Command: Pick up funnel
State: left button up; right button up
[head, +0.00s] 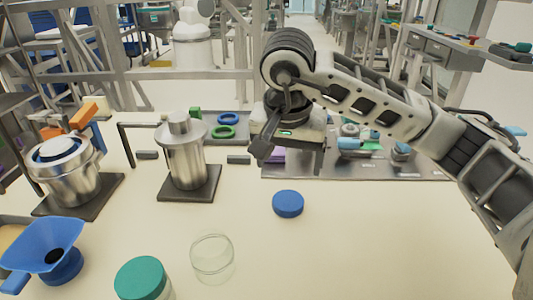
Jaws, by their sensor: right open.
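The blue funnel (42,238) is at the lower left of the head view, at the near left of the table, with its wide mouth facing up and toward me. A dark opening and a round blue part show at its lower right. My right gripper (288,155) is open and empty above the back middle of the table, far to the right of and beyond the funnel. The right arm comes in from the right edge. My left gripper is not in view.
A teal-lidded jar (140,278), a clear glass dish (211,256) and a blue lid (288,203) stand right of the funnel. Behind are two metal vessels (66,172) (186,155) on dark plates. A metal tray (400,165) holds parts. The front right table is clear.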

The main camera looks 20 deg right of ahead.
aim_at(48, 238)
jog(key=k, duration=1)
